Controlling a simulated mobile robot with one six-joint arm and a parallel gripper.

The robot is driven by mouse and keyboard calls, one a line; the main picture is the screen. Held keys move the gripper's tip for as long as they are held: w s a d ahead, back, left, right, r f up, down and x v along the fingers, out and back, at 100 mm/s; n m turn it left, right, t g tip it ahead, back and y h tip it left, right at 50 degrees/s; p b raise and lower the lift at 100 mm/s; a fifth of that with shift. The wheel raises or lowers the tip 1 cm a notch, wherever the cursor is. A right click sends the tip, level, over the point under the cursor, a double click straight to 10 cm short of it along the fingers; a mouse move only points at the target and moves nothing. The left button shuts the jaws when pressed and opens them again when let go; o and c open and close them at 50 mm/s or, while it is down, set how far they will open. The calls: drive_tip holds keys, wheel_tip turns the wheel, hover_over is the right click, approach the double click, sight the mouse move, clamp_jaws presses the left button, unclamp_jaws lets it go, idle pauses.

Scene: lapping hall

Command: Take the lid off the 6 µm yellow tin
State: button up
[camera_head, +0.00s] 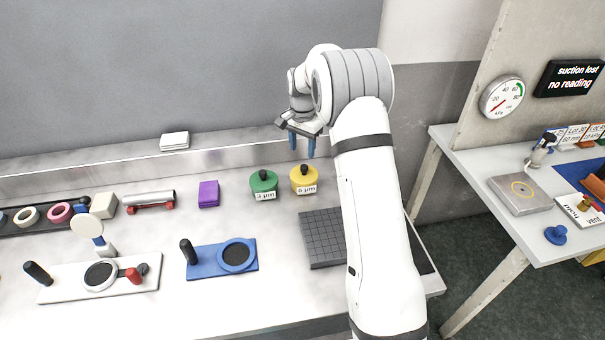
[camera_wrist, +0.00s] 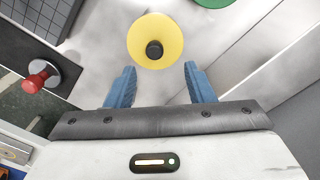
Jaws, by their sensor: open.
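The yellow tin (camera_head: 304,180) stands on the bench with a label reading 6 µm on its front. Its yellow lid (camera_wrist: 155,31) has a black knob (camera_wrist: 154,50) in the middle and is on the tin. My gripper (camera_head: 302,148) is above the tin in the head view, fingers pointing down. In the wrist view my gripper (camera_wrist: 160,84) has its two blue fingers wide apart with nothing between them, and the lid lies just beyond the fingertips. The fingers are clear of the lid.
A green tin (camera_head: 264,184) labelled 3 µm stands close to the left of the yellow tin. A dark gridded plate (camera_head: 322,240) lies in front, partly behind my arm. A purple block (camera_head: 208,194) is farther left. The bench's back ledge (camera_head: 120,167) runs behind the tins.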

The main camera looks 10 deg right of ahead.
sight(304, 166)
drive_tip(key=f, duration=0.2)
drive_tip(key=f+p, duration=0.1)
drive_tip(key=f, duration=0.2)
drive_tip(key=f+p, duration=0.1)
drive_tip(key=f, duration=0.2)
drive_tip(key=shift+s+d, duration=0.25)
drive_tip(key=shift+r, duration=0.1)
clamp_jaws()
